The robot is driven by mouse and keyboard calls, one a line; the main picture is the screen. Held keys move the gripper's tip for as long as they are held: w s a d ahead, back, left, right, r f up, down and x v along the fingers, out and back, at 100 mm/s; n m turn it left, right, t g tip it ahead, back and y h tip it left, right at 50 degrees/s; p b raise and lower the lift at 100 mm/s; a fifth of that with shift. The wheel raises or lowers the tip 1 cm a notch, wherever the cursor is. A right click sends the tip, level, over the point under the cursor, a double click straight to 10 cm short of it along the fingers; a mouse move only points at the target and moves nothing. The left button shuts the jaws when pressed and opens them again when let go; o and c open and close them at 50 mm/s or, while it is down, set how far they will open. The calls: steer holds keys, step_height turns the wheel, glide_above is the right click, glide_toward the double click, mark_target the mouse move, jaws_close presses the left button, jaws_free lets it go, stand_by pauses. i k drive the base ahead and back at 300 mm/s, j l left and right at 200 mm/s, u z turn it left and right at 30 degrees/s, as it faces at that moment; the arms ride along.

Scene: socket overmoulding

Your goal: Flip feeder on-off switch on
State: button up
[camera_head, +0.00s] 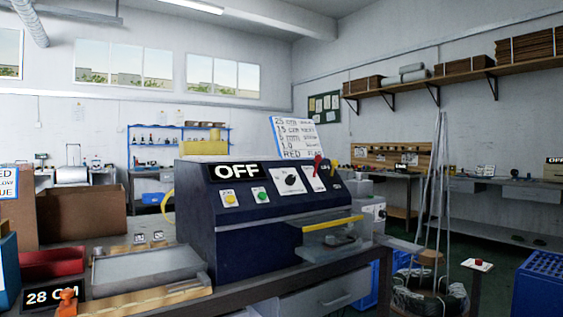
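A dark blue machine (255,240) stands on the bench at the centre, with a black sign (238,171) reading OFF. Its sloped front carries a yellow button (229,198), a green button (261,194), a dial (289,180) on a white plate and a red lever (318,163) on another white plate. The lever points up; the small labels are too blurred to read, so I cannot tell which control is the feeder switch. Another OFF sign (554,160) shows at the far right edge, on a white box. My gripper is not in view.
A yellow bar (331,223) and clear guard project from the machine's front right. A grey tray (145,267), a red bin (52,262) and a "28 CM" sign (52,296) lie left.

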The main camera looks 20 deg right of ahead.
mark_target(334, 163)
steer(key=i, duration=0.4)
steer(key=z, duration=1.15)
